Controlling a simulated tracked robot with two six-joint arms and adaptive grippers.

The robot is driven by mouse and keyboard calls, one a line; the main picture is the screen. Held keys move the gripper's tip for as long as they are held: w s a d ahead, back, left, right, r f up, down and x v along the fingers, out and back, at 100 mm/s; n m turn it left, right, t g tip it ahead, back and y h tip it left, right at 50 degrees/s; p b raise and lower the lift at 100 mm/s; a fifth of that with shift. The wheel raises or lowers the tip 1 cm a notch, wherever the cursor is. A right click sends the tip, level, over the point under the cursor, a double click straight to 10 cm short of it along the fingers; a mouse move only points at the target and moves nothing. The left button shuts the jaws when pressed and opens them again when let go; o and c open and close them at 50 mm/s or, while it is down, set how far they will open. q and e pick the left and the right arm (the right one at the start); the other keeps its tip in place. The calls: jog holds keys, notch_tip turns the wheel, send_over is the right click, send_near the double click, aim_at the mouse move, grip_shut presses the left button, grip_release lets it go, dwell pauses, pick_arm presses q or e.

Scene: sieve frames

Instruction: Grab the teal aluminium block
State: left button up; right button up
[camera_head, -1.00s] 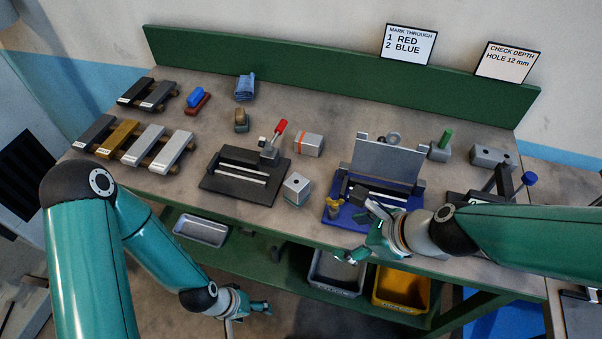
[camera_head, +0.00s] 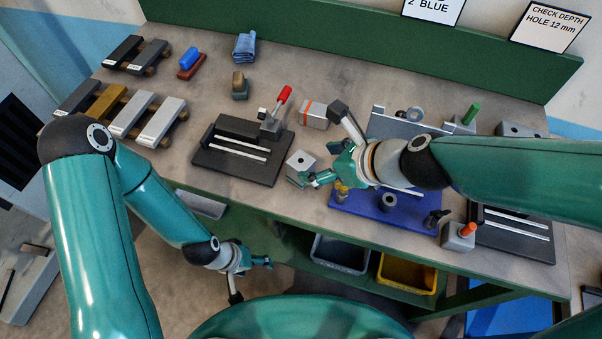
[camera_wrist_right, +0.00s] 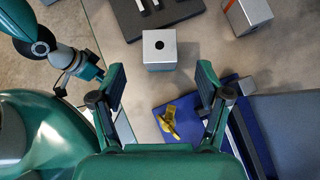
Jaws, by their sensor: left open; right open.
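The teal aluminium block (camera_head: 299,163) is a silver cube with a dark hole in its top and a teal band low down. It sits on the bench near the front edge. In the right wrist view the block (camera_wrist_right: 160,48) lies just beyond and between my open fingertips, with its teal band facing me. My right gripper (camera_head: 326,165) is open and empty, just right of the block; its fingers also show in the wrist view (camera_wrist_right: 161,80). My left gripper (camera_head: 264,262) is low in front of the bench, away from the block, and holds nothing visible.
A similar block with an orange band (camera_head: 314,115) stands behind. A black fixture with a red-handled clamp (camera_head: 236,160) is to the left. A blue fixture plate (camera_head: 375,205) and a yellow clamp (camera_wrist_right: 168,120) lie close to my right gripper. Bins (camera_head: 408,272) sit below.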

aim_at(306, 164)
jog(key=shift+b+x, duration=0.4)
jog(key=shift+x, duration=0.75)
jog(key=b+x, duration=0.2)
jog(key=x, duration=0.2)
jog(key=shift+s+f, duration=0.1)
jog(key=shift+f, duration=0.1)
jog(key=shift+w+a+f+b, duration=0.25)
jog(key=shift+w+a+b, duration=0.1)
jog(key=shift+b, duration=0.1)
jog(key=shift+r, duration=0.1)
grip_shut()
